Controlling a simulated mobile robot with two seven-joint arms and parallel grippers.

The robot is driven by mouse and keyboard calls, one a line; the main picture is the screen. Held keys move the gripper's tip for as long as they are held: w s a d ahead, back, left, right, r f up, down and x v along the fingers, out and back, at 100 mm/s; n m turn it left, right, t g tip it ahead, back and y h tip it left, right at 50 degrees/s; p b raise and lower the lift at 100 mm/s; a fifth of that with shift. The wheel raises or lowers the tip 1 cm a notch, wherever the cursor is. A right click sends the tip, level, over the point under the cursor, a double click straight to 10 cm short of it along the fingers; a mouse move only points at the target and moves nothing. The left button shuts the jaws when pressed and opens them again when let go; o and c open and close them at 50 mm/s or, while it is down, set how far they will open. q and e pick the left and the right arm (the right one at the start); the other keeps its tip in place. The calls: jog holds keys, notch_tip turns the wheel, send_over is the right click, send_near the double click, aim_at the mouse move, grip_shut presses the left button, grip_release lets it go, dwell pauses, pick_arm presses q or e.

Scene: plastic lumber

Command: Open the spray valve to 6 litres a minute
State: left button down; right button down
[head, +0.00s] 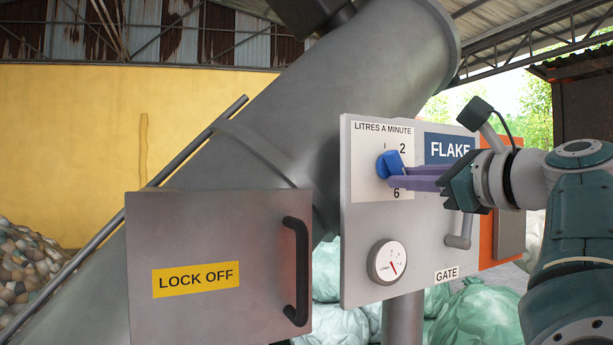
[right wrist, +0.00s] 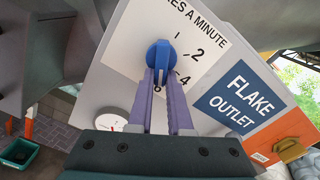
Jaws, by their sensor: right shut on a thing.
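The spray valve is a blue knob (head: 389,164) on a white dial plate (head: 365,187) headed "LITRES A MINUTE". In the right wrist view the knob (right wrist: 159,54) sits at the fingertips. My left gripper is not in view.
A round gauge (head: 387,262) with a red needle is below the dial. A grey gate handle (head: 459,231) stands right of it, below the "FLAKE" sign (head: 449,149). A grey "LOCK OFF" panel (head: 172,238) with a black handle (head: 297,270) is at left. Green bags (head: 475,312) lie behind.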

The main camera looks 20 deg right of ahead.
jog(key=c, duration=0.8)
grip_release()
jog(key=shift+c, duration=0.2)
jog(key=shift+s, duration=0.1)
jog(key=s+b, duration=0.5)
jog(key=s, duration=0.4)
jog(key=shift+s+d, duration=0.4)
jog(key=shift+f, duration=0.1)
